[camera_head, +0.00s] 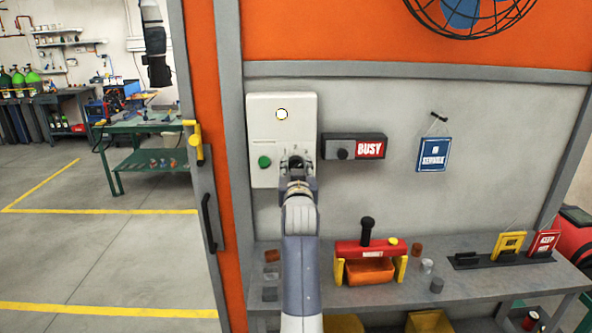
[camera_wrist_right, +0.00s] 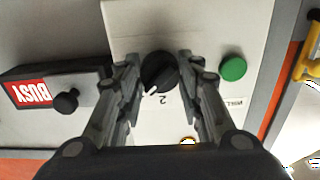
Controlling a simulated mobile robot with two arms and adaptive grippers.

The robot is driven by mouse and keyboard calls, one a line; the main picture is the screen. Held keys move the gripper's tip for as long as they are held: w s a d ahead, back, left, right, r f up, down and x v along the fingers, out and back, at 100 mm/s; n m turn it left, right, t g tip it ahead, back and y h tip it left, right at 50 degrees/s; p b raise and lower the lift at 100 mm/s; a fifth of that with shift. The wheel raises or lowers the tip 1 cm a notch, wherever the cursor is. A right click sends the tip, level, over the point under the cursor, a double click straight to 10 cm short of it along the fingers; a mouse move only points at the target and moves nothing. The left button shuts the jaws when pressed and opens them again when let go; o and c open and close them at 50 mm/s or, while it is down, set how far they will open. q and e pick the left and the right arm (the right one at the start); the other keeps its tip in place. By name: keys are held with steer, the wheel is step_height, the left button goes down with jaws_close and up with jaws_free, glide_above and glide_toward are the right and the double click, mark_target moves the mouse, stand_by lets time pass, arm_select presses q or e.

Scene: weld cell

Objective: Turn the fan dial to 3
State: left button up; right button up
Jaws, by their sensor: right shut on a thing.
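The fan dial (camera_wrist_right: 160,72) is a round black knob on a pale control panel (camera_head: 262,105). In the wrist view its white mark points down and left, just left of a printed upside-down 2. No 3 is visible; the fingers may cover it. My right gripper (camera_wrist_right: 158,75) is shut on the dial, one finger on each side. In the head view the right gripper (camera_head: 297,165) hides most of the dial.
A green button (camera_head: 264,161) is left of the dial and a round light (camera_head: 282,114) above it. A BUSY sign slider (camera_head: 343,154) is close on the right. Below is a bench (camera_head: 470,282) with a red press (camera_head: 365,249). A caged fan (camera_head: 470,12) is overhead.

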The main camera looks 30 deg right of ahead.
mark_target(295, 127)
stand_by(0.3)
steer(key=o, duration=1.1)
steer(key=shift+r, duration=0.25)
step_height(295, 127, up, 10)
steer(key=shift+f, duration=0.25)
